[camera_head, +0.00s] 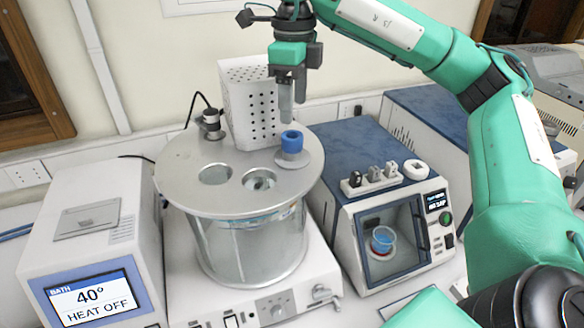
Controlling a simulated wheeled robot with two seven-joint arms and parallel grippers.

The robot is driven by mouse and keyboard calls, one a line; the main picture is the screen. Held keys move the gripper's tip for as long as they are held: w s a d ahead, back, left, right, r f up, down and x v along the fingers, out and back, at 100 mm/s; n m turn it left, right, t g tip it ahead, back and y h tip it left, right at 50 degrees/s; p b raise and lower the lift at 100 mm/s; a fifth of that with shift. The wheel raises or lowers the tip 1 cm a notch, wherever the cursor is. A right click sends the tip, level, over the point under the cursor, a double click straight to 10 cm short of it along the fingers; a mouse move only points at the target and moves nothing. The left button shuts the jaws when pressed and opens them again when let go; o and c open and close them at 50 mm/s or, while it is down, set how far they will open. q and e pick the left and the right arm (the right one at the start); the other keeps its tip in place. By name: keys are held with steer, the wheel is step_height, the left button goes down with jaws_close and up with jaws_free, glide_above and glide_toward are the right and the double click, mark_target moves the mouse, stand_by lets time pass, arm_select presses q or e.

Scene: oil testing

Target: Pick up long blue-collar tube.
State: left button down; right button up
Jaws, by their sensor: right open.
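The blue collar of the tube (291,142) sits on a round metal plate on the right part of the bath lid. The tube's long lower part is not clearly visible below the lid. My right gripper (286,103) points downward above the blue collar, with a gap between the fingertips and the collar. It is open, and the fingers look close to edge-on from here. My left gripper is not in view.
The round bath lid (190,158) has two other openings, on a clear glass vessel (240,245). A perforated white housing (250,105) stands just behind. A blue-topped instrument (345,150) is at right, and a display unit (90,290) reads 40° HEAT OFF.

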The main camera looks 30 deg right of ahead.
mark_target(293, 135)
steer(key=shift+f, duration=0.65)
steer(key=shift+f+p, duration=0.4)
steer(key=shift+p, duration=0.25)
step_height(293, 135, down, 4)
steer(key=shift+w+p, duration=0.1)
steer(key=shift+p, duration=1.05)
steer(key=shift+f, duration=0.25)
steer(key=c, duration=1.4)
